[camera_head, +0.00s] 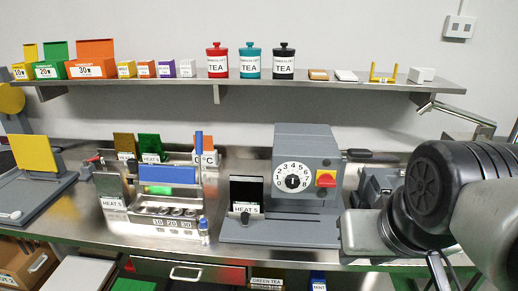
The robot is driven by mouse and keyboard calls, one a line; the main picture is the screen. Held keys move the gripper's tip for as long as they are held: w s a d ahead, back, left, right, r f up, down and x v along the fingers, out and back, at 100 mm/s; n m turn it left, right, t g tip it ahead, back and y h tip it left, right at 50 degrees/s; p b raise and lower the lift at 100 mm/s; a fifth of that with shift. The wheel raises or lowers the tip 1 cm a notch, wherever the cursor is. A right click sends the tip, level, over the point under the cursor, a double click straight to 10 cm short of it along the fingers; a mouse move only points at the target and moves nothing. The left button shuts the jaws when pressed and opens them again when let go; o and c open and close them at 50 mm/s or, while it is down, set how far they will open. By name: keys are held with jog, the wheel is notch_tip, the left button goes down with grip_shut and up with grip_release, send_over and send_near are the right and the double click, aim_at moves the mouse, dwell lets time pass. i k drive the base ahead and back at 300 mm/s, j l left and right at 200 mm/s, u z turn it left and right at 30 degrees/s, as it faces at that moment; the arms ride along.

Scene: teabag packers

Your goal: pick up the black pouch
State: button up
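A flat black upright piece (246,188), which looks like the black pouch, stands at the front left of the grey sealing machine (305,160). A white label reading HEAT and a number sits at its lower front. My arm comes in from the right edge, with its dark round joint in front of the counter's right end. Thin dark parts at the bottom right may belong to my gripper, but I cannot make out its fingertips. My arm is well to the right of the black piece and apart from it.
The machine has a dial and a red-yellow knob (326,178). To its left stand a metal rack (160,205) with coloured panels and a small bottle (204,232). A shelf (240,81) above holds boxes and tea canisters. A drawer (190,272) is below the counter.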

aim_at(246, 192)
jog(key=u, duration=0.6)
jog(key=i+j+z, duration=0.15)
jog(key=i+j, duration=0.25)
jog(key=i+j+z, duration=0.1)
jog(key=i+j, duration=0.3)
jog(key=j, duration=0.2)
